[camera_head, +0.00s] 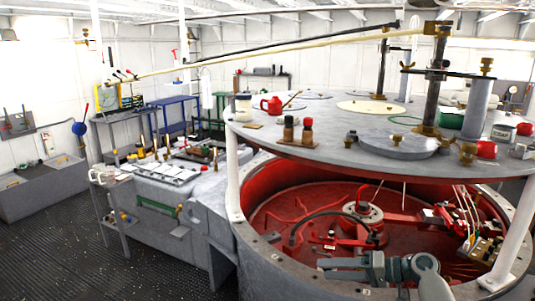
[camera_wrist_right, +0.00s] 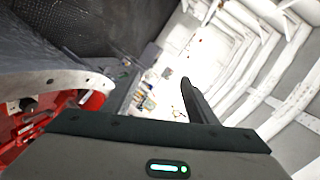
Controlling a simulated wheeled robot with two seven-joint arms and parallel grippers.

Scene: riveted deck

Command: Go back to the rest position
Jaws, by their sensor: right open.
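My right gripper (camera_head: 324,269) is at the bottom of the head view, on the grey arm that comes in from the lower right. It points left and is open, with nothing seen between its fingers. It appears in front of the red interior of the large round housing; its exact height there is hard to tell. In the right wrist view one dark finger (camera_wrist_right: 197,102) shows above the gripper body, pointing toward the white ribbed wall and ceiling. My left gripper is not in view.
The round housing has a grey rim (camera_head: 300,272) and red machinery inside (camera_head: 362,212). A round grey top (camera_head: 330,140) on white posts stands above it, carrying jars and a red teapot (camera_head: 271,104). A grey workbench (camera_head: 165,190) is at left. Dark floor (camera_head: 60,250) is clear.

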